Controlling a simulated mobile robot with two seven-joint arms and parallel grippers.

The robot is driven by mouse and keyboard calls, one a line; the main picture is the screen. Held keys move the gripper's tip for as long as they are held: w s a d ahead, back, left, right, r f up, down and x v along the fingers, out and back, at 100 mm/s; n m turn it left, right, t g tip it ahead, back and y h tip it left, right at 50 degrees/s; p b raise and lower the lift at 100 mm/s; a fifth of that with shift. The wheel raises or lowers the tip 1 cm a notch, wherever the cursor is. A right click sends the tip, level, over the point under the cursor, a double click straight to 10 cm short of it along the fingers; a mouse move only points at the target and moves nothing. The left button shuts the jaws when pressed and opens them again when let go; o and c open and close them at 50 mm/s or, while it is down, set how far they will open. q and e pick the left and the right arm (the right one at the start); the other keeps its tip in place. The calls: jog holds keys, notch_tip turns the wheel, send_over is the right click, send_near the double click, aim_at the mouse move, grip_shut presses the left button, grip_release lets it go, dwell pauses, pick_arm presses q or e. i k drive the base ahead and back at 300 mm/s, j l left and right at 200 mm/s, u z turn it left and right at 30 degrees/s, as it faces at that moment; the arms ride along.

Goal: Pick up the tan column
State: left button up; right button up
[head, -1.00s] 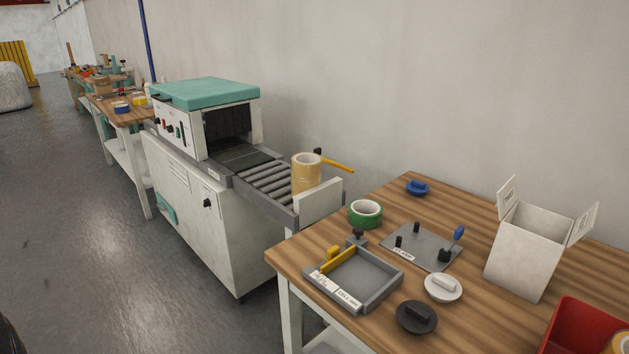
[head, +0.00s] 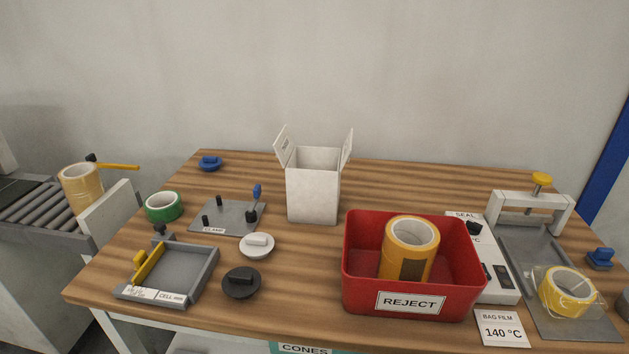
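The tan column (head: 80,188), which looks like a stack of tan tape rolls, stands upright at the right end of the roller conveyor (head: 30,212), at the far left of the head view. A white end plate (head: 110,217) stands just right of it and a yellow lever (head: 118,167) reaches out behind it. Neither of my grippers is in view.
The wooden table (head: 230,180) holds a green roll (head: 163,206), a grey cell tray (head: 200,279), a clamp plate (head: 229,216), an open white box (head: 314,192), a red reject bin (head: 363,278) with a yellow-orange column (head: 397,236), and a sealer (head: 535,207) at right.

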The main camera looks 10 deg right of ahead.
aim_at(81, 183)
jog(key=k+l+z, duration=0.1)
jog(key=k+z, duration=0.2)
jog(key=k, duration=0.35)
jog(key=z, duration=1.45)
jog(key=k+j+z, duration=0.15)
jog(key=j, duration=0.2)
jog(key=k+j+z, duration=0.15)
jog(key=j, duration=0.25)
jog(key=k+j, duration=0.15)
jog(key=j, duration=0.2)
jog(key=k+j, duration=0.15)
jog(key=j, duration=0.2)
jog(key=k+j, duration=0.15)
jog(key=j, duration=0.25)
jog(key=k+j, duration=0.15)
jog(key=j, duration=0.2)
jog(key=k+j, duration=0.15)
jog(key=j, duration=0.2)
jog(key=k+j, duration=0.15)
jog(key=j, duration=0.2)
jog(key=k+j, duration=0.15)
jog(key=j, duration=0.2)
